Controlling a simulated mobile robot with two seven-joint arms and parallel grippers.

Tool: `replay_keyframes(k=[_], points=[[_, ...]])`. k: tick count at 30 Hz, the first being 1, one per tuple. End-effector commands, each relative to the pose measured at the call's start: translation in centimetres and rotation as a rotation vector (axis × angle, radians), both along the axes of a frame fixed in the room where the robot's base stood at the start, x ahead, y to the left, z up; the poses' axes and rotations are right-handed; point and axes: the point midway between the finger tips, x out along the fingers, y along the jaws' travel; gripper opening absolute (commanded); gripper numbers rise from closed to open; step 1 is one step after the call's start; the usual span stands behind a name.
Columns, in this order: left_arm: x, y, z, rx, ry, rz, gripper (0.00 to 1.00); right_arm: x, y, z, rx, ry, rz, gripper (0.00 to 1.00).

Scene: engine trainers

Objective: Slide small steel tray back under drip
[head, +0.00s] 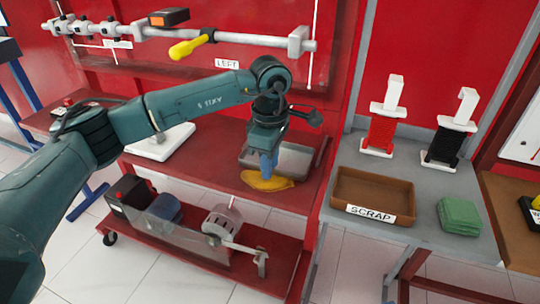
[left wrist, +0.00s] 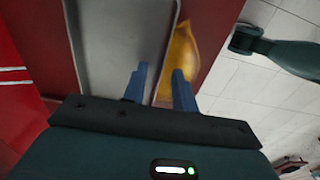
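The small steel tray (head: 292,160) is a shallow grey pan on the red bench shelf, partly hidden behind my left gripper (head: 266,166) in the head view. In the left wrist view the tray (left wrist: 120,38) fills the upper left, with its long rim running between the blue fingers. My left gripper (left wrist: 160,88) is open there, one finger over the tray side and the other over a yellow item. I cannot tell whether the fingers touch the rim. No drip is discernible. My right gripper is not in view.
The yellow cloth-like item (head: 266,182) lies at the shelf's front edge beside the tray. A white plate (head: 162,142) sits left on the red shelf (head: 210,160). Below is a red cart (head: 205,257) with parts. A brown scrap tray (head: 372,196) and green pads (head: 459,215) stand right.

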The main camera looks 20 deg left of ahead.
Motion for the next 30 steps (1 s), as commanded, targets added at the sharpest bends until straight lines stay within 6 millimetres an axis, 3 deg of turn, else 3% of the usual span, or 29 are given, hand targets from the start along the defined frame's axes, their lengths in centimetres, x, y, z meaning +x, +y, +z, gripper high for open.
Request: replay_keyframes(k=[5,15,30], points=[[0.0,0.02,0.0,0.0,0.0,0.0,0.28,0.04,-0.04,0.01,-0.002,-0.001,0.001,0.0],[0.0,0.01,0.02,0.0,0.001,0.0,0.0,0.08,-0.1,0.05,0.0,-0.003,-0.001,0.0],[0.0,-0.02,0.04,0.0,0.0,0.0,0.0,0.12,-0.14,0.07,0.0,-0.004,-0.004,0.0]])
